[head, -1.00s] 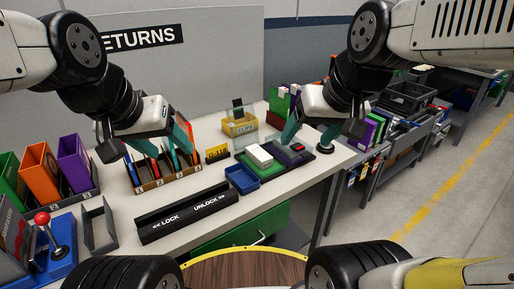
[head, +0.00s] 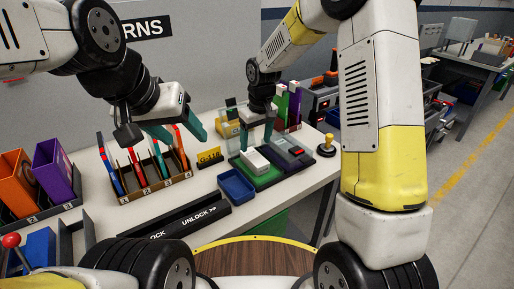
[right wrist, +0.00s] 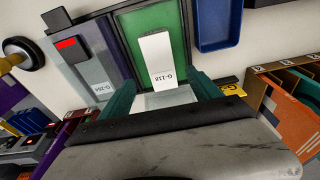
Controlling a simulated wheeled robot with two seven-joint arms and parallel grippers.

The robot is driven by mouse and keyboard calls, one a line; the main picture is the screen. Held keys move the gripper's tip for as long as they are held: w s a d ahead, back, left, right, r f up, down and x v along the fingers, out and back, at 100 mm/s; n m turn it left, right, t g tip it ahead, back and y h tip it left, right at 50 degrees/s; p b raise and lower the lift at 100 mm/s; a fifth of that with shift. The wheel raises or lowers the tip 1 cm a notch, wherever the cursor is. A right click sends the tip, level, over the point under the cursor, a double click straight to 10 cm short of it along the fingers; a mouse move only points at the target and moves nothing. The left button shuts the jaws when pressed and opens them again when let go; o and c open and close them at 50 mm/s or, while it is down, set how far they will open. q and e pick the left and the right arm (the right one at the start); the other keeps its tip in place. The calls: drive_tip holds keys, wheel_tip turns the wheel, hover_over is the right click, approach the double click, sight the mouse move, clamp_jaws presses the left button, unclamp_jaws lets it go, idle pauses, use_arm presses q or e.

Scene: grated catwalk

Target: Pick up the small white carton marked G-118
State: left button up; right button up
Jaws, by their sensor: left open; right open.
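The small white carton (head: 254,161) stands on a green pad (head: 264,180) on the bench. In the right wrist view the carton (right wrist: 156,55) shows its G-118 label, with the green pad behind it. My right gripper (head: 257,137) points down just above the carton, open. In the right wrist view its teal fingers (right wrist: 162,92) lie to either side of the carton's near end, with gaps visible. I cannot tell how far down they reach. My left gripper (head: 179,131) is open and empty above the numbered rack.
A grey pad with a dark, red-marked device (head: 290,150) adjoins the green pad. A blue tray (head: 237,186) lies in front, a yellow G-118 sign (head: 209,157) to the left. The numbered rack (head: 150,180) holds upright items.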

sight(255, 157)
drive_tip(key=f, duration=0.8)
drive_tip(key=shift+w+a, duration=0.25)
drive_tip(key=c, duration=1.5)
drive_tip(key=shift+c, duration=0.2)
drive_tip(key=shift+r, duration=0.2)
